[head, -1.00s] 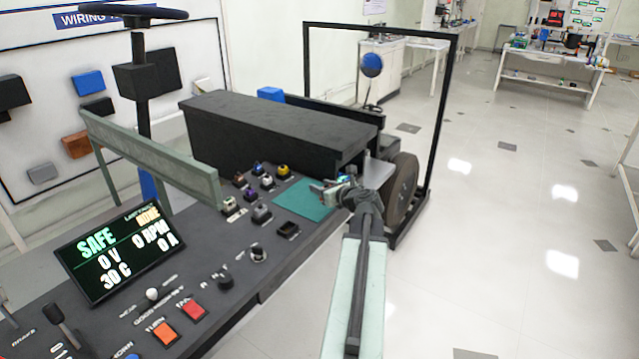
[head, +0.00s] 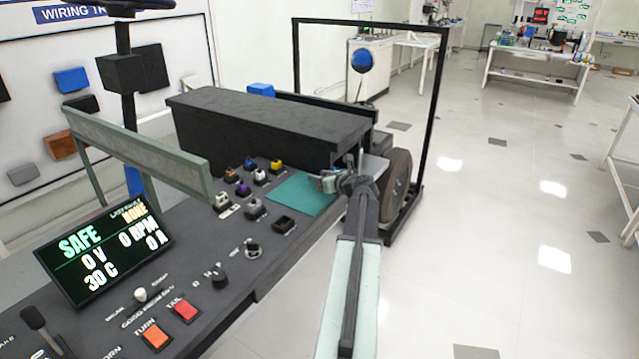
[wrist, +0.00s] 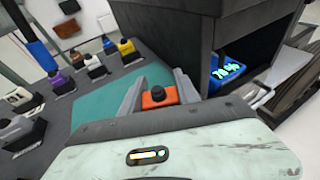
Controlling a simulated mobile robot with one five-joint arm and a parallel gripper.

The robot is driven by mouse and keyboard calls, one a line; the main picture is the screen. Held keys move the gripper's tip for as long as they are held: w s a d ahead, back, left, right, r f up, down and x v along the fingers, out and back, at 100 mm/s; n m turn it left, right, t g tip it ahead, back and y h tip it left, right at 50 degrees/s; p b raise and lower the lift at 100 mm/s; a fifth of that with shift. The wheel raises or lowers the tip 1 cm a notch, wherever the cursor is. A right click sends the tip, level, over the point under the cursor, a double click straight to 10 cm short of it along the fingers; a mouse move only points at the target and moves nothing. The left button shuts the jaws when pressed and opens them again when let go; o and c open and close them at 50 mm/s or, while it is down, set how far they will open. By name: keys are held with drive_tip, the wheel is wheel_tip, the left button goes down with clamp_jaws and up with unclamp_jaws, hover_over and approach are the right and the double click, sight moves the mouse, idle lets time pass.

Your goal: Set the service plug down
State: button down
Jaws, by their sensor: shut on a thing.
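The service plug, an orange block with a black knob on top (wrist: 159,97), sits between the two grey fingers of my gripper (wrist: 158,93) in the wrist view. My gripper is shut on it. The teal mat (wrist: 92,105) lies below and to the left of the plug in that view. In the head view my gripper (head: 328,182) is over the right part of the teal mat (head: 296,196). The plug itself is too small and covered to make out there. I cannot tell whether its underside touches the mat.
A long black box (head: 265,125) stands behind the mat; its open end holds a blue unit with a lit readout (wrist: 228,72). Several coloured connectors (head: 250,170) stand left of the mat. A display (head: 105,245) reads SAFE, 0 V. A wheel (head: 396,185) is at the right.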

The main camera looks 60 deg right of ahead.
drive_tip(key=shift+w+a+r, duration=0.1)
drive_tip(key=shift+w+a, duration=0.05)
drive_tip(key=shift+w, duration=0.05)
drive_tip(key=shift+f, duration=0.2)
drive_tip(key=c, duration=0.9)
unclamp_jaws()
drive_tip(key=shift+s, duration=0.1)
drive_tip(key=shift+r, duration=0.1)
drive_tip(key=shift+s+r, duration=0.1)
drive_tip(key=shift+r, duration=0.2)
drive_tip(key=shift+p+v, duration=1.85)
drive_tip(key=shift+v, duration=4)
drive_tip(key=shift+f, duration=0.1)
